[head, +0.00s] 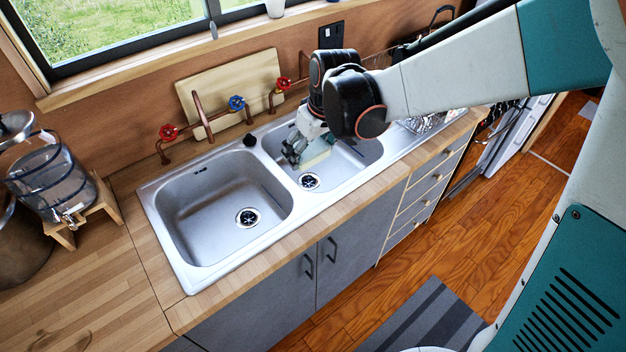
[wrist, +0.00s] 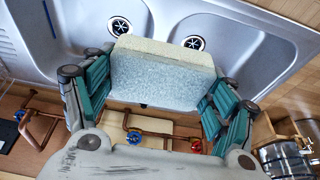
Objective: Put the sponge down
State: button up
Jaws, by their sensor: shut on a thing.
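The sponge (wrist: 160,80) is a pale block with a cream layer and a light blue-grey layer. In the wrist view it sits between the two teal fingers of my gripper (wrist: 157,92), which is shut on it. In the head view my gripper (head: 300,158) points down over the right basin of the sink (head: 345,165), and part of the sponge (head: 316,160) shows below the fingers. I cannot tell whether the sponge touches the basin floor.
The left basin (head: 215,200) is empty, with a drain in its floor. Copper taps with red and blue handles (head: 237,103) stand behind the sink. A cutting board (head: 228,85) leans on the wall. A glass dispenser (head: 48,180) stands at left. The wooden counter (head: 90,275) has free room.

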aim_at(308, 200)
notch_tip(308, 200, down, 18)
jog(key=b, duration=1.2)
jog(key=shift+f, duration=0.1)
jog(key=shift+f, duration=0.2)
jog(key=o, duration=1.4)
jog(key=shift+r, duration=0.1)
jog(key=p+v, duration=0.4)
jog(key=v, duration=0.8)
jog(key=s+d+r+m+t+h, duration=0.1)
jog(key=s+d+r+m+t, duration=0.1)
jog(key=s+d, duration=0.5)
jog(key=s+d+r+m+t+h, duration=0.1)
jog(key=s+d+r+m, duration=0.3)
jog(key=s, duration=0.6)
jog(key=d+r+t, duration=0.1)
jog(key=d+r, duration=0.1)
jog(key=d, duration=0.1)
jog(key=shift+s+m, duration=0.25)
jog(key=shift+m, duration=0.15)
